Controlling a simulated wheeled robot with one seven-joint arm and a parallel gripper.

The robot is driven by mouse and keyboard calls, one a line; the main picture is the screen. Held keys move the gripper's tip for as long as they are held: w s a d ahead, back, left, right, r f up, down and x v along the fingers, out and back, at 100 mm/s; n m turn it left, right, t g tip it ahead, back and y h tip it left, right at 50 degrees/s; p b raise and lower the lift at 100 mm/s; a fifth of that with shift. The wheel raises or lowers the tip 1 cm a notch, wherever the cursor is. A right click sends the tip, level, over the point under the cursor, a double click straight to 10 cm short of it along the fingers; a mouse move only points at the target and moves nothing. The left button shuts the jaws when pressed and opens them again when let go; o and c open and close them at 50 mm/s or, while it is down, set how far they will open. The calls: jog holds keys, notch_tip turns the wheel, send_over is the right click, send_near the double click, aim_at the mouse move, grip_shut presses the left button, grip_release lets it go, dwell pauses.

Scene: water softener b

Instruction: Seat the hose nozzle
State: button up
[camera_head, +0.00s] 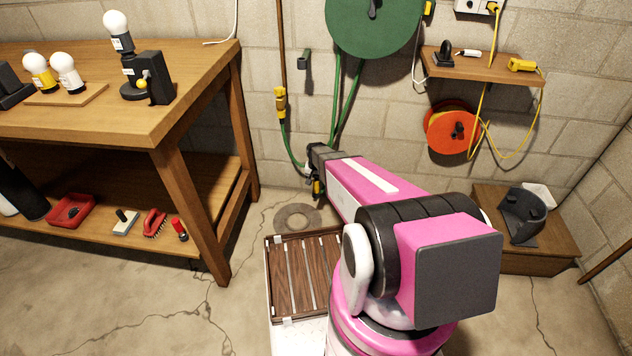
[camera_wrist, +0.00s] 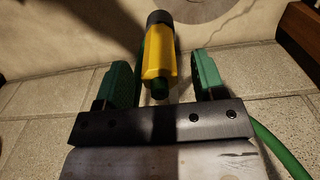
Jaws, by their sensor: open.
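The hose nozzle (camera_wrist: 160,55) is yellow with a dark tip and a green lower end. In the wrist view it lies between the two green fingers of my gripper (camera_wrist: 163,80), with a gap on each side. The fingers are open and do not appear to touch it. In the head view my gripper (camera_head: 314,168) is low by the block wall, partly hidden by my arm, with a small yellow part (camera_head: 316,187) just below it. The green hose (camera_head: 289,145) curves down beside it and also shows in the wrist view (camera_wrist: 272,148). A dark grey wall holder (camera_head: 304,59) is higher up.
A green hose reel (camera_head: 374,20) hangs above. A brown pipe (camera_head: 281,45) ends in a yellow fitting (camera_head: 280,104) on the wall. The wooden workbench (camera_head: 190,75) stands left; a small shelf (camera_head: 480,68) and an orange cord reel (camera_head: 452,130) are right. A slatted tray (camera_head: 300,275) is below my arm.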

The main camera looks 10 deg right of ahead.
notch_tip(320, 180, up, 11)
dwell(0.5)
jog(key=s+r+n, duration=0.1)
jog(key=s+r, duration=0.6)
jog(key=s, duration=0.3)
jog(key=s+r+n, duration=0.2)
jog(key=s+r, duration=0.6)
jog(key=s, duration=0.3)
jog(key=shift+s+n, duration=0.15)
jog(key=shift+n, duration=0.15)
